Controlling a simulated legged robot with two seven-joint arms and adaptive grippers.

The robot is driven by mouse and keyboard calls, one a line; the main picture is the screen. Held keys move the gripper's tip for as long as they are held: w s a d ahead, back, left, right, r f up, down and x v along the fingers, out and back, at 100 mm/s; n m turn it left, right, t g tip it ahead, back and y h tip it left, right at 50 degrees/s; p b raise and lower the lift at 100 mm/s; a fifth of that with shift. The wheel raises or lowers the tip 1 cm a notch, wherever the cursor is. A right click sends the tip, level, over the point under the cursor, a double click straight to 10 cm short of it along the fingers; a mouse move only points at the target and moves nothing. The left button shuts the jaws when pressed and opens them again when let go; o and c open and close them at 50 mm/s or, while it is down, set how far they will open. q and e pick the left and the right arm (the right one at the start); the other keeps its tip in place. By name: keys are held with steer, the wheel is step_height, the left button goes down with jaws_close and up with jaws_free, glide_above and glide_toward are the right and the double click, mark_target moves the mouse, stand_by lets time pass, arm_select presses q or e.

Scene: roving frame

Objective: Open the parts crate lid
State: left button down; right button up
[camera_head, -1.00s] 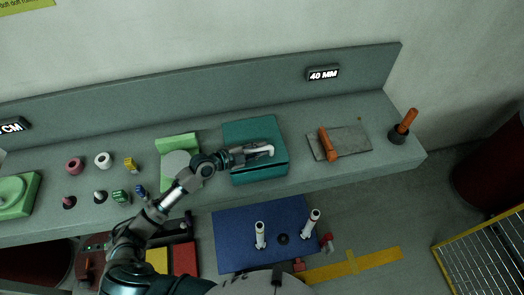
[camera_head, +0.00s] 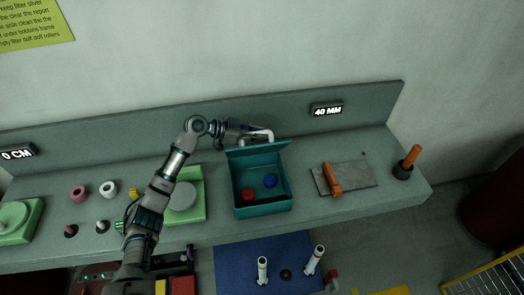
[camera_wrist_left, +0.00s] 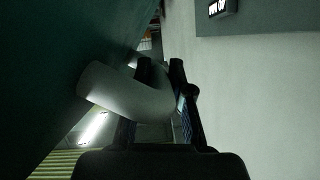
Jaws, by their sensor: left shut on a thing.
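The teal parts crate (camera_head: 263,209) stands on the grey bench, with its lid (camera_head: 258,154) raised and tilted up at the back. A red round part (camera_head: 248,194) and a blue round part (camera_head: 269,181) lie inside. My left gripper (camera_head: 262,135) is at the top edge of the raised lid, shut on the white lid handle (camera_head: 268,133). In the left wrist view the pale curved handle (camera_wrist_left: 130,92) passes between the fingers of my left gripper (camera_wrist_left: 160,100), beside the dark lid (camera_wrist_left: 75,70). My right gripper is not in view.
A green block with a round disc (camera_head: 182,195) stands left of the crate. A grey plate with an orange-handled tool (camera_head: 332,180) lies to the right. The bench's upright back panel (camera_head: 365,97) is close behind the lid. A blue mat (camera_head: 235,265) with white posts lies below.

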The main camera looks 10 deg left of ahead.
arm_select(q)
steer(key=w+a+r+n+b, duration=0.1)
steer(key=w+a+b, duration=0.3)
steer(key=w, duration=0.6)
steer(key=shift+a+g+b, duration=0.25)
steer(key=shift+g+b, duration=0.05)
steer(key=shift+g, duration=0.1)
steer(key=shift+w, duration=0.1)
steer(key=c, duration=1.1)
jaws_free()
steer(key=shift+o, duration=0.2)
steer(key=v, duration=1.2)
steer(key=shift+a+f, duration=0.2)
steer(key=shift+a, duration=0.15)
steer(key=shift+w+d, duration=0.15)
